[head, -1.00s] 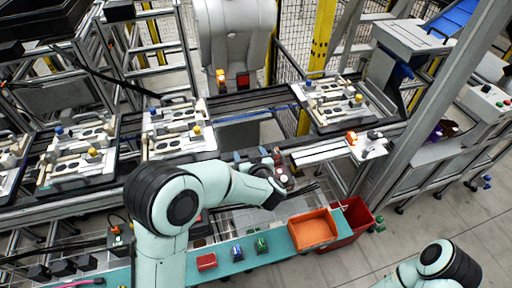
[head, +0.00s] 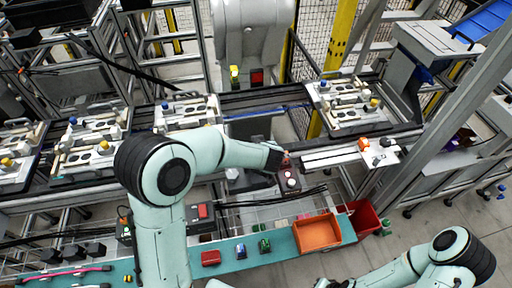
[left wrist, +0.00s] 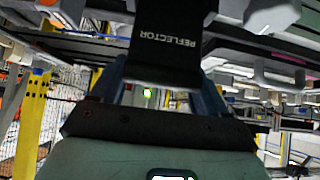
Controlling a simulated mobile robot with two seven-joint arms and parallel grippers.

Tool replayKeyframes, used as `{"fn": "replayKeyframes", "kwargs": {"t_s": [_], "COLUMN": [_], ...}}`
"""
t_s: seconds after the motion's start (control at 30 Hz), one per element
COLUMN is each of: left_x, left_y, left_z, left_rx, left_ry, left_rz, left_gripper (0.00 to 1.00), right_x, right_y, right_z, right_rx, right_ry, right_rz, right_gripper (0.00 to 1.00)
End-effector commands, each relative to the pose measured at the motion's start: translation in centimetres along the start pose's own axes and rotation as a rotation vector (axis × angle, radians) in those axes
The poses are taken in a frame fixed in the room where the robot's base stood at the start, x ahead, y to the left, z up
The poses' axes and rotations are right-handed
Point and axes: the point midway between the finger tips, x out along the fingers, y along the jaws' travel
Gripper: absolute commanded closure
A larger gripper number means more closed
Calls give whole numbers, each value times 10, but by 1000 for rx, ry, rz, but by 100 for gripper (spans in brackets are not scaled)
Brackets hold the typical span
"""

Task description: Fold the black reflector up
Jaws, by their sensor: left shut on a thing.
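The black reflector (left wrist: 165,45), with the white word REFLECTOR on it, fills the top middle of the left wrist view. My left gripper (left wrist: 160,88) has its two blue-grey fingers on either side of the reflector's near end and is shut on it. In the head view my left gripper (head: 284,160) is at the conveyor's front side, left of the white plate. The reflector cannot be made out there, and the fingers are mostly hidden. My right arm shows at the bottom right of the head view, but its gripper is out of frame.
A small button box (head: 290,182) stands just below my left gripper. Pallets with fixtures (head: 345,100) sit on the conveyor. An orange bin (head: 317,233) and a red bin (head: 362,218) stand in front. A white plate (head: 330,158) lies to the right.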

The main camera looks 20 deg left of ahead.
Motion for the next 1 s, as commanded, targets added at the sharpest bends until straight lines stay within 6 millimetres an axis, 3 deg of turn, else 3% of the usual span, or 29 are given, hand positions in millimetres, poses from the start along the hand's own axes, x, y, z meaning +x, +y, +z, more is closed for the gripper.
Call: {"fn": "replayKeyframes", "kwargs": {"t_s": [0.03, 0.2, 0.23, 0.3, 0.67, 0.83, 1.0], "left_x": [2, 3, 3, 2, -3, -29, -68], "left_y": [-1, -1, -1, -1, 0, 0, 1], "left_z": [12, 12, 12, 12, 6, 5, 5], "left_rx": [8, 7, 7, 7, 4, 2, 3], "left_ry": [-23, -23, -23, -22, -11, -9, -9], "left_rz": [-2, -2, -2, -2, 0, 4, 4], "left_gripper": [80, 80, 22, 4, 4, 4, 4], "right_x": [1, 1, 1, 1, 1, 0, 1], "right_y": [1, 1, 1, 1, 0, 0, 0], "right_z": [2, 2, 2, 2, 1, 0, 1], "right_rx": [1, 1, 1, 1, 0, 0, 0], "right_ry": [-2, -2, -2, -2, -1, -1, -1], "right_rz": [1, 1, 1, 1, 0, 0, 0], "right_gripper": [100, 100, 100, 100, 100, 100, 100]}}
